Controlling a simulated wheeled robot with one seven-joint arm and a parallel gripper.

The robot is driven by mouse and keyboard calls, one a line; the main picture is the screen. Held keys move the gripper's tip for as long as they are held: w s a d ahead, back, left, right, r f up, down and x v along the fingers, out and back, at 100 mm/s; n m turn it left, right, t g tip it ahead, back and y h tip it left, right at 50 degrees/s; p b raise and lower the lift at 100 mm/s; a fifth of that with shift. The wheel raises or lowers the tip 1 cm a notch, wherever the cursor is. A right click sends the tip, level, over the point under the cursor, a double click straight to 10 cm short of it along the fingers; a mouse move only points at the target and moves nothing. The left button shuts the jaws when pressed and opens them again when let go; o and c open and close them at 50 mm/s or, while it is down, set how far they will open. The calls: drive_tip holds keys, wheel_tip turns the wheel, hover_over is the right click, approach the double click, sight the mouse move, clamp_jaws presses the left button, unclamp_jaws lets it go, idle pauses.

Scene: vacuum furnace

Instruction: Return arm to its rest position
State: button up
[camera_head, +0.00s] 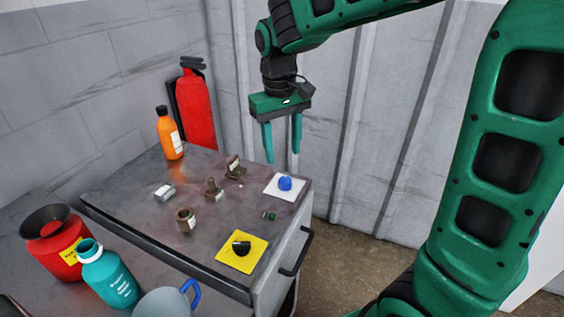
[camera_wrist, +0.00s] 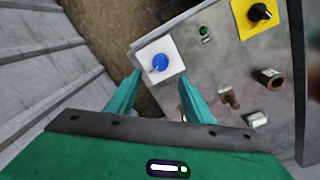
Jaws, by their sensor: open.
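My arm is green and black and reaches in from the right in the head view. My gripper (camera_head: 282,158) hangs fingers-down above the far right corner of the grey metal cabinet top (camera_head: 140,205), near a blue knob (camera_head: 285,183) on a white plate. Its two teal fingers are apart with nothing between them. In the wrist view my gripper (camera_wrist: 160,98) is also open and empty, and the blue knob (camera_wrist: 160,62) shows beyond the fingertips, apart from them.
A black knob (camera_head: 241,248) on a yellow plate, a small green button (camera_head: 269,215) and several small brown fittings stand on the cabinet top. An orange bottle (camera_head: 169,135) and a red extinguisher (camera_head: 195,105) are behind. A red canister (camera_head: 58,243) and teal bottle (camera_head: 107,275) stand front left.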

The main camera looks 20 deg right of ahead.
drive_tip(key=shift+r, duration=0.9)
drive_tip(key=s+d+f+m, duration=0.1)
drive_tip(key=s+d+m, duration=0.3)
drive_tip(key=s+d, duration=0.85)
drive_tip(key=s+d+f+m, duration=0.2)
drive_tip(key=s+d, duration=0.1)
drive_tip(key=s, duration=0.3)
drive_tip(key=s+d+f+m, duration=0.2)
drive_tip(key=s+d, duration=0.2)
drive_tip(key=s, duration=0.3)
drive_tip(key=shift+s+d+f+y, duration=0.15)
drive_tip(key=shift+f+y, duration=0.2)
drive_tip(key=shift+y, duration=0.05)
drive_tip(key=shift+w+f, duration=0.25)
drive_tip(key=shift+w, duration=0.4)
